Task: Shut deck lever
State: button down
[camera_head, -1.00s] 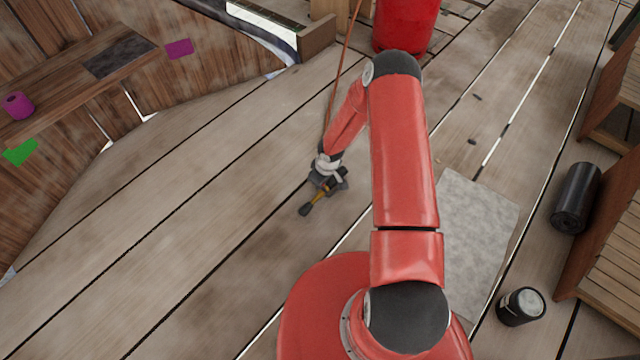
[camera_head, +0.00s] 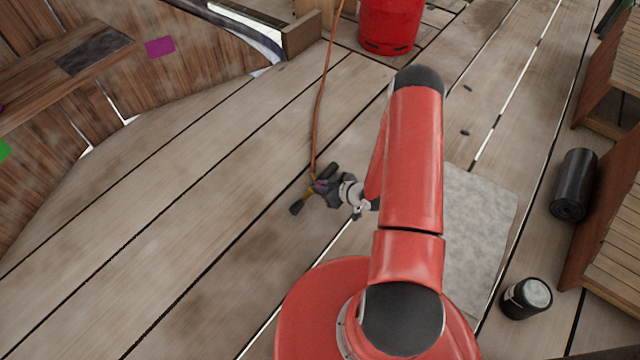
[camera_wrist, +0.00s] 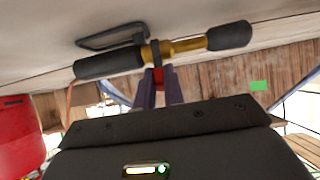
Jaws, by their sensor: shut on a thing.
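A hand torch with a black grip, a brass middle and a black nozzle lies at the deck in the middle of the head view (camera_head: 297,208). In the wrist view the torch (camera_wrist: 190,48) spans the top, with a thin black loop beside its grip against the pale planks. A small red knob (camera_wrist: 158,78) shows at its brass part. My gripper (camera_wrist: 160,84) is shut on this red knob, one finger on each side. In the head view my gripper (camera_head: 322,187) reaches the torch from the right. I cannot tell whether the red knob is the lever named.
An orange hose (camera_head: 322,95) runs from the torch towards the red gas bottle (camera_head: 390,25). A grey slab (camera_head: 480,230), a black roll (camera_head: 574,185) and a dark jar (camera_head: 527,297) are on the right. The planks (camera_head: 170,220) on the left are clear.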

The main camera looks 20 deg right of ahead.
jog(key=shift+s+d+f+t, duration=0.2)
jog(key=shift+s+f+t, duration=0.05)
jog(key=shift+f+t, duration=0.05)
jog(key=shift+y, duration=0.3)
jog(key=c, duration=1.5)
grip_release()
jog(key=shift+r, duration=0.1)
jog(key=shift+s+d+r, duration=0.15)
jog(key=shift+s+d, duration=0.05)
jog(key=shift+s, duration=0.05)
jog(key=p+v, duration=0.1)
jog(key=v, duration=0.6)
jog(key=shift+s, duration=0.1)
